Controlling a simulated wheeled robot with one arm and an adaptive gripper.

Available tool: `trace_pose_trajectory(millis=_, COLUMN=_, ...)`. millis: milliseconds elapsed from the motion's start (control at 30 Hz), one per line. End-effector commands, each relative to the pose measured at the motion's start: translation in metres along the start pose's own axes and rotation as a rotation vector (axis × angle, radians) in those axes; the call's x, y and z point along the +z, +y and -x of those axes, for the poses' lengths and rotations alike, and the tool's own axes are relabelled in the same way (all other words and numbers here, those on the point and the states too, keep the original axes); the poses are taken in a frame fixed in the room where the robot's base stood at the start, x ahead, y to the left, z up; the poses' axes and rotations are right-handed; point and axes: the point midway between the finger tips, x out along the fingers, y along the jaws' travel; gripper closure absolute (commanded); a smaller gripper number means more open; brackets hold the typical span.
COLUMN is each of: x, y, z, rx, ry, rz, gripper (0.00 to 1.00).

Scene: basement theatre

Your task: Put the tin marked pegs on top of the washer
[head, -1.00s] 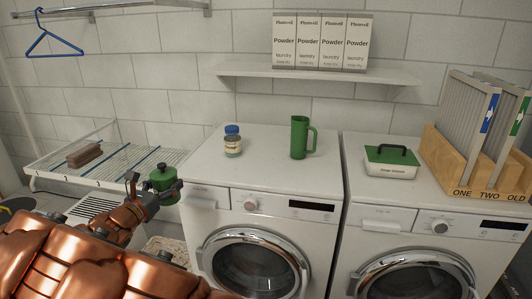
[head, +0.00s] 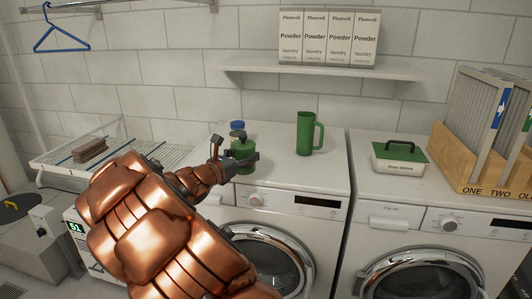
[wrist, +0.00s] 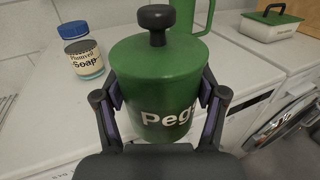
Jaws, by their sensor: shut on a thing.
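My gripper (head: 233,157) is shut on a green tin (head: 243,150) with a black knob. In the wrist view the tin (wrist: 155,75) stands upright between the fingers, and its front reads "Pegs", partly covered at the right by a finger. The tin is at the front left edge of the left white washer's top (head: 290,172). I cannot tell whether its base touches the top. Behind the tin stands a soap jar with a blue lid (wrist: 82,55), mostly hidden in the head view.
A tall green jug (head: 305,133) stands on the same top, right of the tin. A green-lidded box (head: 399,155) and a wooden rack (head: 470,165) are on the right machine. A wire rack (head: 75,165) is at left. Powder boxes (head: 328,38) stand on the shelf above.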

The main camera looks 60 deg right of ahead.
Motion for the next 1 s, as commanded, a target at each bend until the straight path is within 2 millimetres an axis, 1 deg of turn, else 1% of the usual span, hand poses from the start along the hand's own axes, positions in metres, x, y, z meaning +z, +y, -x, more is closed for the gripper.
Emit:
trace_pose_trajectory(millis=33, x=-0.002, y=-0.001, z=-0.011, rx=-0.004, ry=0.001, rz=0.0, gripper=0.65)
trace_pose_trajectory(millis=300, x=-0.007, y=0.004, z=-0.068, rx=-0.005, ry=0.001, rz=-0.001, gripper=0.65)
trace_pose_trajectory(millis=400, x=-0.009, y=0.005, z=-0.086, rx=-0.004, ry=0.002, rz=0.0, gripper=0.65)
trace_pose_trajectory(millis=500, x=-0.011, y=0.007, z=-0.099, rx=-0.002, ry=0.001, rz=0.001, gripper=0.65)
trace_pose_trajectory(millis=767, x=-0.011, y=0.009, z=-0.113, rx=-0.001, ry=0.0, rz=0.0, gripper=0.65)
trace_pose_trajectory(millis=833, x=-0.012, y=0.009, z=-0.119, rx=-0.003, ry=0.001, rz=-0.001, gripper=0.65)
trace_pose_trajectory(millis=1000, x=-0.035, y=0.009, z=-0.117, rx=-0.002, ry=0.0, rz=0.004, gripper=0.65)
